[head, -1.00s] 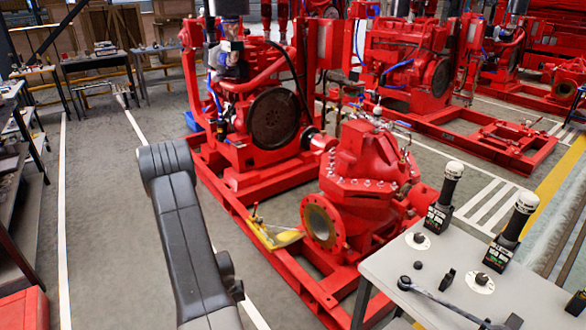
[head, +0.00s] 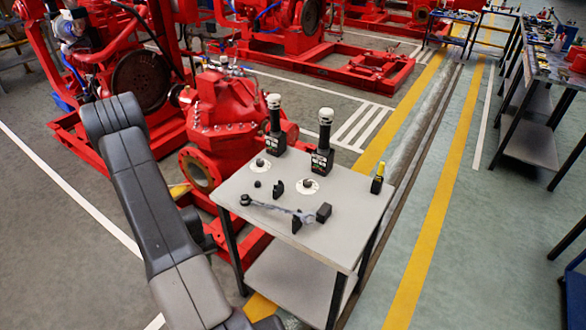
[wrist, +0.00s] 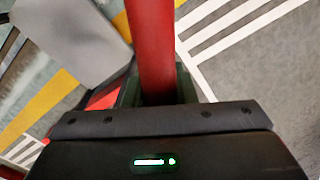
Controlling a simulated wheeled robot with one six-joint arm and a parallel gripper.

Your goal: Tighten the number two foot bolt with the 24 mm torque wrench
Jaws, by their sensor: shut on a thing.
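My gripper (wrist: 158,90) is shut on a red round bar (wrist: 152,45) in the wrist view. The bar runs up out of the picture, so its ends are hidden and I cannot tell which tool it is. In the head view my arm shows, but my gripper does not. The red pump (head: 222,110) stands behind the grey table. Its foot bolts are too small or hidden to tell apart. A grey wrench-like tool with dark ends (head: 275,207) lies along the table's front part.
The grey table (head: 300,232) holds two upright black tools with white caps (head: 274,125) (head: 322,145), small dark parts and a yellow-topped item (head: 378,178). A dark bench (head: 530,145) stands at right. Green floor (head: 455,240) between them is clear.

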